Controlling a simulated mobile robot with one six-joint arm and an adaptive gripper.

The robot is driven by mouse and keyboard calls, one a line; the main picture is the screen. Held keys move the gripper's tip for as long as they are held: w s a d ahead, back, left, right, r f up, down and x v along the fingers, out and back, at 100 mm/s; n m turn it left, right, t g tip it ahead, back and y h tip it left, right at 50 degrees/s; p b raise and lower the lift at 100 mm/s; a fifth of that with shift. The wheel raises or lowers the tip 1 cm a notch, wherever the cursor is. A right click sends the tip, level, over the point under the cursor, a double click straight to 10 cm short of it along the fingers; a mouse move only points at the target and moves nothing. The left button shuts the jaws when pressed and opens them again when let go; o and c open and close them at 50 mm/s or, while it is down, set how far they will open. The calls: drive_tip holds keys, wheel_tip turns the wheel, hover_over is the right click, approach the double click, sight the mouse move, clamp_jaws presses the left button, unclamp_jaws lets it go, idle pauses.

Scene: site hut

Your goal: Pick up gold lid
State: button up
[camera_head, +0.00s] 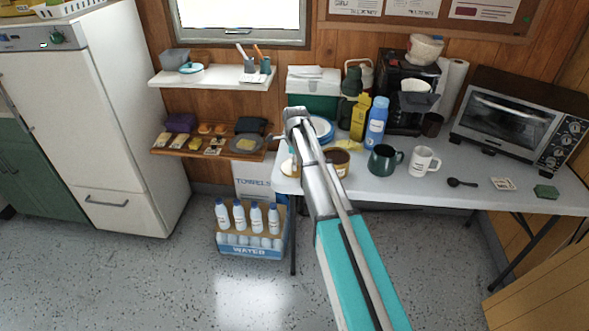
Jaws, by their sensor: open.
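I cannot make out a gold lid for certain. A small tan-gold and white item (286,167) shows at the table's left front edge, partly hidden by my arm; I cannot tell whether it is the lid. A brown jar (338,163) with a tan label stands just right of my arm. My gripper (297,117) is at the far end of my arm, over the left end of the table. It is open; its fingertips are hard to make out, and no held object shows. My arm hides part of the table's left end.
Blue-rimmed plates (320,129), a yellow bottle (360,118), a blue bottle (376,123), a dark green mug (384,160) and a white mug (424,161) crowd the white table (460,199). A coffee maker (408,92) and toaster oven (518,118) stand behind.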

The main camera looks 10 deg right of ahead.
clamp_jaws()
idle(0.4)
drive_tip(key=shift+r, duration=0.2)
wheel_tip(320, 180, up, 3)
drive_tip(key=p, duration=0.3)
drive_tip(key=s+d+r+p, duration=0.1)
drive_tip(key=s+r+p, duration=0.8)
drive_tip(key=s, duration=0.5)
drive_tip(key=shift+d+r+p, duration=0.3)
drive_tip(key=shift+d+p, duration=0.05)
drive_tip(key=shift+p, duration=0.1)
drive_tip(key=shift+w, duration=0.1)
drive_tip(key=w+d+r+p, duration=0.1)
drive_tip(key=w+d, duration=0.9)
drive_tip(key=d, duration=0.2)
drive_tip(key=shift+r, duration=0.1)
